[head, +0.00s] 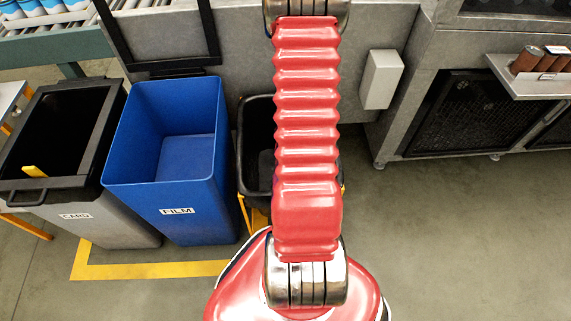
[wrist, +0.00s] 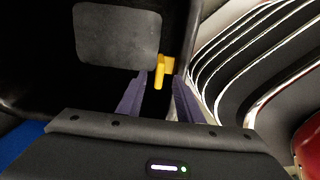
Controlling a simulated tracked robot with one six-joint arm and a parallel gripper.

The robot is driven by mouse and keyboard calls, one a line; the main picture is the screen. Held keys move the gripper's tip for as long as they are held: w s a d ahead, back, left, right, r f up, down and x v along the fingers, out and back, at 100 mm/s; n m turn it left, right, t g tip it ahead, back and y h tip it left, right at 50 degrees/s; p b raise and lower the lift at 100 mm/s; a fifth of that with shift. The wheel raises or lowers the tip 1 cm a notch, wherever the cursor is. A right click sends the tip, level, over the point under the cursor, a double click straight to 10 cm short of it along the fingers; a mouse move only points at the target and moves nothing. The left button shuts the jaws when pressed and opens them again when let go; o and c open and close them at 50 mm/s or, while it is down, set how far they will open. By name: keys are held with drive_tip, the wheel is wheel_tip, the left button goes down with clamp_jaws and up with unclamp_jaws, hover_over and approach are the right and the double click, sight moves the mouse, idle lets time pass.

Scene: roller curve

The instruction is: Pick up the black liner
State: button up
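A black liner or bin interior (wrist: 40,60) fills the upper left of the wrist view, with a grey rectangular patch (wrist: 117,36) in it. A yellow tab (wrist: 159,74) stands at its right wall. My gripper (wrist: 161,78) has two purple fingers, open, one on each side of the tab. A gap shows between the tab and each finger. In the head view the black container (head: 257,140) right of the blue bin is partly hidden behind my arm, and my gripper is out of sight there.
The blue FILM bin (head: 200,200) stands close to the left of the black container. Farther left is the grey CARD bin (head: 115,222) with a black top and a yellow tab. A metal cabinet (head: 450,120) stands right. Floor is free at lower right.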

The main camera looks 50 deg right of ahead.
drive_tip(key=shift+f, duration=0.2)
drive_tip(key=shift+f, duration=2.5)
drive_tip(key=shift+c, duration=0.5)
clamp_jaws()
